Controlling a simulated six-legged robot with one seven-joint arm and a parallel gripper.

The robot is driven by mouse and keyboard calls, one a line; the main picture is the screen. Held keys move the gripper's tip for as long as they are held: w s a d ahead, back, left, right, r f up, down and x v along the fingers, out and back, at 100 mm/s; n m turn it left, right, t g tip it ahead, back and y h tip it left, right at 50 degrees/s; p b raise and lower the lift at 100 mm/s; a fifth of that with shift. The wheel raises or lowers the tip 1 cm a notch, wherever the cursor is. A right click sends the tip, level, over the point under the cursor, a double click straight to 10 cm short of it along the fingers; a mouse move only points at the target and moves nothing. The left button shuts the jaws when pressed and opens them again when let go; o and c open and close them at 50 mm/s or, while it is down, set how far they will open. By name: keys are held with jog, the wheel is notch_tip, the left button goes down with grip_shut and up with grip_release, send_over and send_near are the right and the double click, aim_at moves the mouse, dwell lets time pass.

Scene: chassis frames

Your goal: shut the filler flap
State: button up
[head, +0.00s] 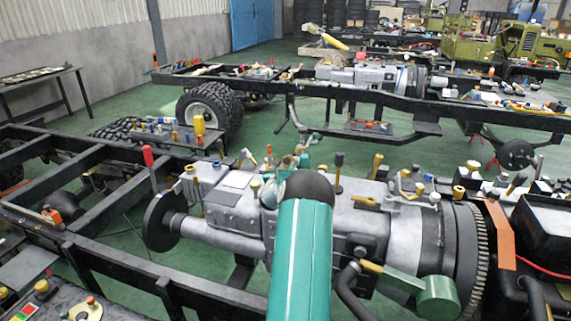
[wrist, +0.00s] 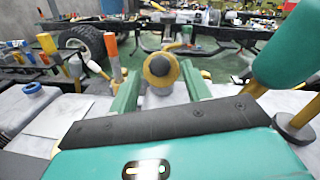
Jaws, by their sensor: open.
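In the wrist view my gripper (wrist: 160,72) is open, with its two green fingers apart and pointing forward. Between the fingers shows a round yellow disc with a dark centre (wrist: 159,69), upright above a pale grey neck; it may be the filler flap, but I cannot tell for sure. I see no clear contact between it and the fingers. In the head view my teal arm reaches over the grey gearbox housing (head: 235,205), and my gripper is mostly hidden behind the arm's dark joint. The flap cannot be made out there.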

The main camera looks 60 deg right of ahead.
aim_at(286, 161)
jog(key=shift+x, duration=1.55)
grip_shut()
